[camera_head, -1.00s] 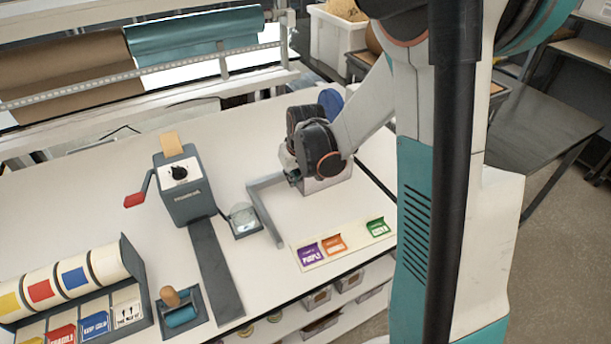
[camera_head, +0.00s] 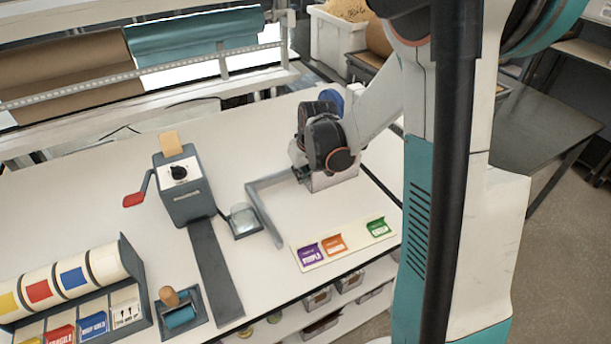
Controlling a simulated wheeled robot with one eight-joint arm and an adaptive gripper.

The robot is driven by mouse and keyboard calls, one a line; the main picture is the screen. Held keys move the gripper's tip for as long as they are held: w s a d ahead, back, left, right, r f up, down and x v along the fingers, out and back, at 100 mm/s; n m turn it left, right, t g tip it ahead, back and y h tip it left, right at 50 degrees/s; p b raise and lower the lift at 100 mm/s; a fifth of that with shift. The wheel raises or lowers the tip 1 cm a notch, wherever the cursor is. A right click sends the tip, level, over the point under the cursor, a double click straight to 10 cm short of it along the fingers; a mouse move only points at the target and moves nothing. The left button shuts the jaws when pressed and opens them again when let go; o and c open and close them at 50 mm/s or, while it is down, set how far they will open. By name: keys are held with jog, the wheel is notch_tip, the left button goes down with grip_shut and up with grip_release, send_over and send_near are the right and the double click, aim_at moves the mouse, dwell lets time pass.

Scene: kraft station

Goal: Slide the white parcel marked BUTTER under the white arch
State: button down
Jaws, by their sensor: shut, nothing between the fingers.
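My gripper (camera_head: 302,174) is low over the white bench, at the far end of the grey L-shaped rail. Its fingertips are small, dark and partly hidden by the wrist; they look shut and empty. A pale box-like block (camera_head: 335,181) stands beside and partly behind the gripper, mostly covered by my wrist. It may be the white parcel, but no BUTTER marking can be read, and I cannot tell whether the gripper touches it. I cannot make out a white arch; my arm hides the bench behind it.
The grey L-shaped rail (camera_head: 264,218) lies left of the gripper. A strip with purple, orange and green labels (camera_head: 345,243) lies at the front edge. A grey cranked machine (camera_head: 186,190), a small scale-like tray (camera_head: 243,221) and a label dispenser (camera_head: 75,290) stand left.

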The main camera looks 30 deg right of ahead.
jog(key=shift+d, duration=1)
jog(key=shift+w+d+b, duration=0.1)
jog(key=shift+d+b, duration=0.25)
jog(key=shift+d, duration=1.25)
jog(key=shift+d, duration=1.4)
jog(key=shift+d+b, duration=0.45)
jog(key=shift+d, duration=1.15)
